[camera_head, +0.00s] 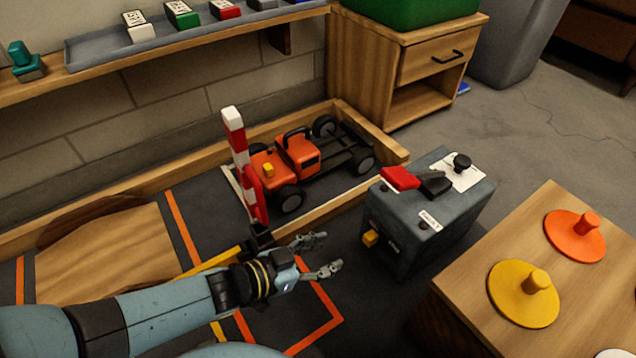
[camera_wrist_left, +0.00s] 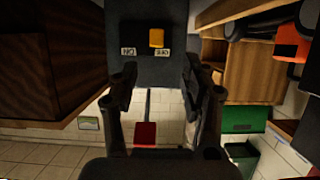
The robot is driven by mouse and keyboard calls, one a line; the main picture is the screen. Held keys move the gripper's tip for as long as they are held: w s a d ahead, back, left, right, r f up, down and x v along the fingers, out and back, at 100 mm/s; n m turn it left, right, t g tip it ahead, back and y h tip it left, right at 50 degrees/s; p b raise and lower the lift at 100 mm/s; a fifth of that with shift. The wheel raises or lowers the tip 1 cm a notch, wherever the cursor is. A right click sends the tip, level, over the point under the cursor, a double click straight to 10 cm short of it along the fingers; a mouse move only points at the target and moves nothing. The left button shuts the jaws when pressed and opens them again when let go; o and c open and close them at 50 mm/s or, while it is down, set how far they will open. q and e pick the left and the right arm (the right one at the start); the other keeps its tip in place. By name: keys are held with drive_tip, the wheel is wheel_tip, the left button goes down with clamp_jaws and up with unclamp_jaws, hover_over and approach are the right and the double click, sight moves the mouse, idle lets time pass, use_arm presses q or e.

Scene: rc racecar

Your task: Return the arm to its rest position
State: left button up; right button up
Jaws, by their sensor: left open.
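My left gripper (camera_head: 322,255) comes in from the lower left in the head view. Its two fingers are apart with nothing between them. It is in front of the orange racecar (camera_head: 297,156) and to the left of the grey control box (camera_head: 428,215), apart from both. In the left wrist view the gripper (camera_wrist_left: 165,95) also shows open, with a dark box face carrying a yellow switch (camera_wrist_left: 156,38) beyond its fingers. My right gripper is in neither view.
A red-and-white striped post (camera_head: 240,150) stands beside the car. A wooden table with a yellow disc (camera_head: 523,293) and an orange disc (camera_head: 574,236) is at right. A wooden cabinet (camera_head: 410,70) stands behind. A wall shelf (camera_head: 110,60) holds small blocks. Open floor lies at upper right.

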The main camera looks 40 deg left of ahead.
use_arm(q)
drive_tip(key=shift+s+a+r, duration=0.2)
drive_tip(key=shift+s, duration=0.3)
